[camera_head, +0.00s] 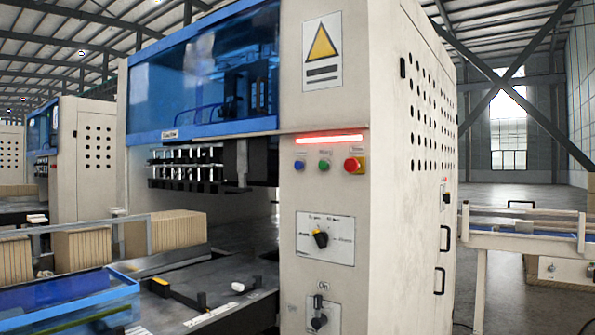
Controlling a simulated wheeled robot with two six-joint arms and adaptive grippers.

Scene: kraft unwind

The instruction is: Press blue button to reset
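The blue button (299,165) is a small round button on the front panel of the large off-white machine (335,195). It is the leftmost in a row, beside a green button (324,165) and a red button on a yellow plate (354,165). A red light bar (329,138) glows just above the row. Nothing covers the blue button. Neither of my grippers shows in the head view.
Below the buttons is a plate with a black rotary knob (320,239), and lower another switch (318,321). A blue-edged tray (75,295) and cardboard stacks (83,249) stand at left. A conveyor (520,240) stands at right.

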